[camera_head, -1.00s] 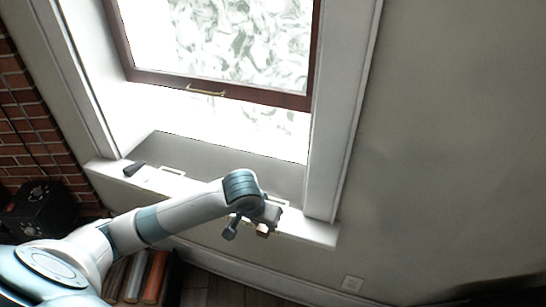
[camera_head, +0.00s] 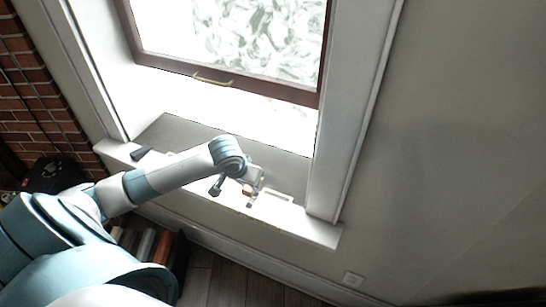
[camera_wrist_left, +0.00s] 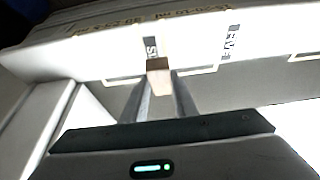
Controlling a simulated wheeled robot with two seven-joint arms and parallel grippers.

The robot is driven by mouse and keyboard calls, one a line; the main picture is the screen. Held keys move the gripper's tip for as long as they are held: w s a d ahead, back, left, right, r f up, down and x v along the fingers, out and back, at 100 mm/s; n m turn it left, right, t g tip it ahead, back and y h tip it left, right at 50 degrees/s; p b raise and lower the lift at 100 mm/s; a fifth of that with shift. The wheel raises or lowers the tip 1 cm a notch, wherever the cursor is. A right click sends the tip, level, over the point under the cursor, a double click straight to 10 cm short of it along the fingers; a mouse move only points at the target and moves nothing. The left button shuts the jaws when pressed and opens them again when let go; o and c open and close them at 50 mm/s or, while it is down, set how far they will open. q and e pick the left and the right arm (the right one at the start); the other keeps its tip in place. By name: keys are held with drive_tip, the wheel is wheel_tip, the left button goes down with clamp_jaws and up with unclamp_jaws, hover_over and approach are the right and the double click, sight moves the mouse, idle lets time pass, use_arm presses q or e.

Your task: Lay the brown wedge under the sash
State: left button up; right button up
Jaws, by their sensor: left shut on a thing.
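The sash (camera_head: 222,84) is raised, with a dark red-brown frame and a brass handle, leaving a gap above the white sill (camera_head: 315,230). My left gripper (camera_head: 244,187) is over the sill's front part, below the sash in the picture. It is shut on a small tan-brown block, which I take as the brown wedge (camera_head: 248,191). In the left wrist view the brown wedge (camera_wrist_left: 158,65) sits between the two fingers (camera_wrist_left: 160,85), with the sill behind it. I cannot tell whether it touches the sill. My right gripper is not in view.
A dark wedge-like piece (camera_head: 140,153) lies at the sill's left end. Pale outlined rectangles (camera_head: 275,205) mark the sill, with printed labels (camera_wrist_left: 230,42) in the wrist view. A white window jamb (camera_head: 350,120) stands at right. Books (camera_head: 145,245) stand below the sill.

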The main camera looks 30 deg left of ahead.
use_arm(q)
drive_tip(key=w+p, duration=0.1)
drive_tip(key=w, duration=0.4)
drive_tip(key=w+a, duration=0.1)
drive_tip(key=w, duration=0.4)
drive_tip(key=w+a+p, duration=0.1)
drive_tip(key=w, duration=0.5)
drive_tip(key=shift+a+r+p, duration=0.1)
drive_tip(key=shift+a+p, duration=0.1)
drive_tip(key=shift+p, duration=0.15)
drive_tip(key=shift+w, duration=0.4)
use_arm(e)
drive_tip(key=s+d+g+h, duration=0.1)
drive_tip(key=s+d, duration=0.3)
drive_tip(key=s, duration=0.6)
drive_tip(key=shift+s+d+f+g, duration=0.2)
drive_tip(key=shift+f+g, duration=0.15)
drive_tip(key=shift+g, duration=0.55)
use_arm(q)
drive_tip(key=shift+f, duration=0.25)
wheel_tip(320, 180, down, 3)
drive_tip(key=shift+r+p, duration=0.15)
drive_tip(key=shift+p, duration=0.4)
drive_tip(key=shift+f, duration=0.2)
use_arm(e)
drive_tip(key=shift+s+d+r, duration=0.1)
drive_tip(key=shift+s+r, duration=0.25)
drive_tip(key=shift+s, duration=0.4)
